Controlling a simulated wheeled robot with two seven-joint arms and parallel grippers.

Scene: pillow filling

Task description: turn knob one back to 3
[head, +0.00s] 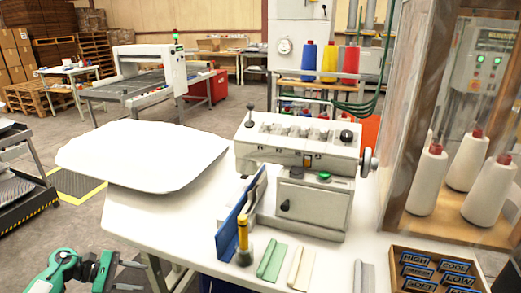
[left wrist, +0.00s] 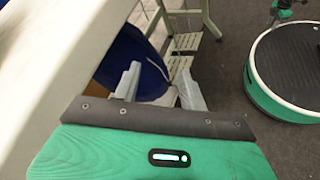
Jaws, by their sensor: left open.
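The white filling machine (head: 300,140) stands on the white table. A row of small knobs (head: 297,130) runs along its sloped top panel, with a black knob (head: 346,136) at the right end. Their numbers and pointer settings are too small to read, and I cannot tell which is knob one. My left gripper (head: 128,275) is low at the bottom left, off the table's front left edge and far from the knobs. In the left wrist view its two fingers (left wrist: 160,88) are apart with nothing held between them. My right gripper is not in view.
A white pillow (head: 145,155) lies on the table's left. A wooden tray of labels (head: 435,272) and a clear-walled cabinet of thread cones (head: 470,160) are at right.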

